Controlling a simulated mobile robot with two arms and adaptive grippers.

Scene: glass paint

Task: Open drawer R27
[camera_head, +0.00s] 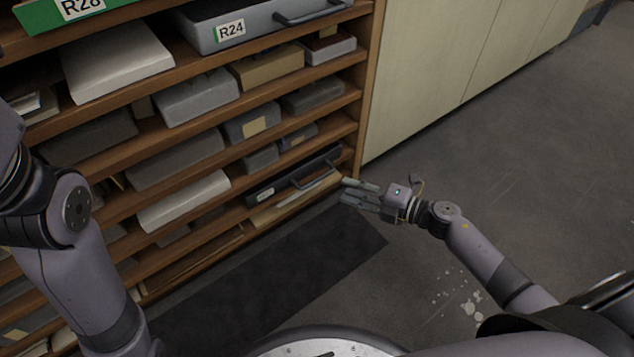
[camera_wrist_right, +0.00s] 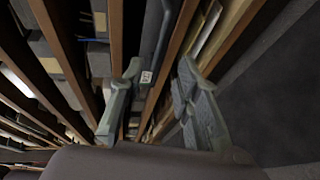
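A dark drawer (camera_head: 264,193) with a small white label and a dark bar handle (camera_head: 315,172) sits low at the right end of the wooden shelf unit. The label is too small to read in the head view, so I cannot confirm R27. In the right wrist view a small white label (camera_wrist_right: 147,77) shows between the fingers, beside a dark bar. My right gripper (camera_head: 345,190) is open and empty, just right of the handle and apart from it, fingers pointing at the shelf. My left arm shows at the left, but its gripper is out of view.
A grey drawer labelled R24 (camera_head: 230,30) juts out above, and a green-fronted one (camera_head: 80,12) is at top left. Boxes fill the shelves (camera_head: 150,120). Pale cabinets (camera_head: 450,60) stand to the right. A dark mat (camera_head: 290,270) lies on the floor, and white bits (camera_head: 470,308) lie nearby.

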